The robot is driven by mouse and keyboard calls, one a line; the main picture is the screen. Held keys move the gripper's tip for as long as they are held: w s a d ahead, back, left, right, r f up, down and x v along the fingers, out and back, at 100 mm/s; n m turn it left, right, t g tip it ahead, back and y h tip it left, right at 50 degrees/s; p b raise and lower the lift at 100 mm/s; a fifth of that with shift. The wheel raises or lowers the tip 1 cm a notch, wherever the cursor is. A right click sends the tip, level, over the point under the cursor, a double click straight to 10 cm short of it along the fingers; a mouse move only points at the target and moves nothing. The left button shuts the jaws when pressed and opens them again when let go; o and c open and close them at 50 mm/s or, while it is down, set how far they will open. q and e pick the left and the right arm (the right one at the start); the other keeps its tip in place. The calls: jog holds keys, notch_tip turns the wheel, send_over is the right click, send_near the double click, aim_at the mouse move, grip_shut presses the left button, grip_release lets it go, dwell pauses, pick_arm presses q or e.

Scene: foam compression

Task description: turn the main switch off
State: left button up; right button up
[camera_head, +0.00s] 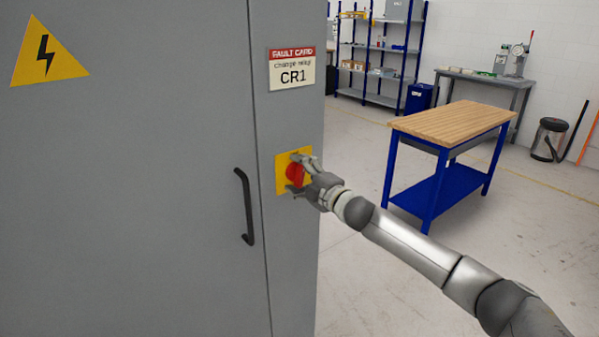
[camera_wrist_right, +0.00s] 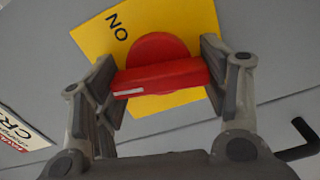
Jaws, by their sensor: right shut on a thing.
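The main switch is a red rotary knob (camera_head: 294,174) on a yellow plate (camera_head: 281,186), mounted on the grey cabinet's right-hand front strip. My right gripper (camera_head: 299,176) is at the knob. In the right wrist view, my right gripper (camera_wrist_right: 162,85) has its fingers on both ends of the red handle bar (camera_wrist_right: 160,78). The bar has a white mark near its left end. The word "ON" (camera_wrist_right: 117,27) shows on the yellow plate (camera_wrist_right: 190,18); other lettering is hidden. My left gripper is in neither view.
The grey cabinet (camera_head: 130,190) fills the left, with a black door handle (camera_head: 246,206) left of the switch. A fault card (camera_head: 292,68) reading "CR1" is above the switch. A wood-topped blue table (camera_head: 455,122) stands behind my right arm, with open floor around it.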

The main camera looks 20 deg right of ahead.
jog(key=shift+f+n, duration=0.15)
jog(key=shift+n, duration=1.05)
jog(key=o, duration=1)
jog(key=shift+o, duration=0.2)
jog(key=v, duration=1.2)
